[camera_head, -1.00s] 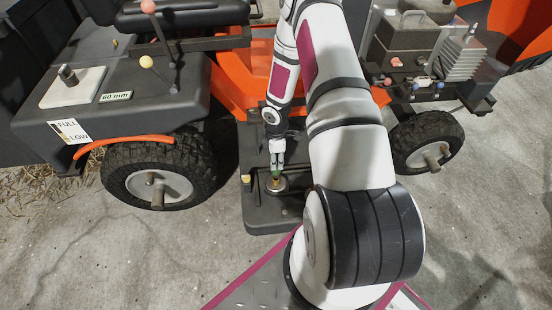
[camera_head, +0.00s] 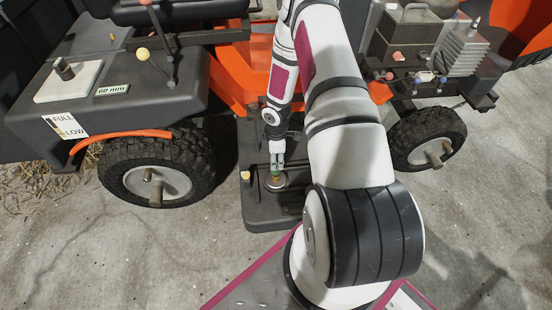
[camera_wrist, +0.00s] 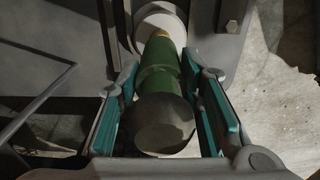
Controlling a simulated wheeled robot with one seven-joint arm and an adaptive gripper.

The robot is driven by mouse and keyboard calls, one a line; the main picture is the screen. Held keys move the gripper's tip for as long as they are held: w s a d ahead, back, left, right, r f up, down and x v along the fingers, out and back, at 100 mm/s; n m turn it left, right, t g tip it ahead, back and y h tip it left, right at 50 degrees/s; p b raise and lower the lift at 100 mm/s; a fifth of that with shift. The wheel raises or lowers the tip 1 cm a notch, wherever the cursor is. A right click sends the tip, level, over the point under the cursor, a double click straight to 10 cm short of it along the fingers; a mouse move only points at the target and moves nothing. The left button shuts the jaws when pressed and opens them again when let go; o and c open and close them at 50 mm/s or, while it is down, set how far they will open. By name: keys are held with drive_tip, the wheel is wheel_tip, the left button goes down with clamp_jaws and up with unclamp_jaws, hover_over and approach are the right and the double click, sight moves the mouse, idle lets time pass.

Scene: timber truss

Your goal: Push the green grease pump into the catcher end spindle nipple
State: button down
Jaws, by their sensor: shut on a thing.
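The green grease pump (camera_wrist: 160,85) is a green cylinder with a dark rounded end toward the wrist camera and a brass-coloured tip at its far end. My gripper (camera_wrist: 160,110) is shut on it, with a teal-padded finger on each side. In the head view my gripper (camera_head: 277,168) points down over a round metal fitting (camera_head: 275,182) on the dark deck. In the wrist view the pump's tip meets a pale round fitting (camera_wrist: 162,22). The nipple itself is hidden, so I cannot tell whether the tip is seated on it.
The dark deck (camera_head: 265,212) has a small yellow-topped post (camera_head: 246,178) left of my gripper. Large black wheels stand at left (camera_head: 157,172) and right (camera_head: 430,140). An orange machine body (camera_head: 225,85) rises behind. Bare concrete lies in front.

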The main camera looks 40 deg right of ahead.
drive_tip(key=shift+f, duration=0.4)
drive_tip(key=c, duration=1)
unclamp_jaws()
drive_tip(key=shift+c, duration=0.2)
wheel_tip(320, 180, up, 12)
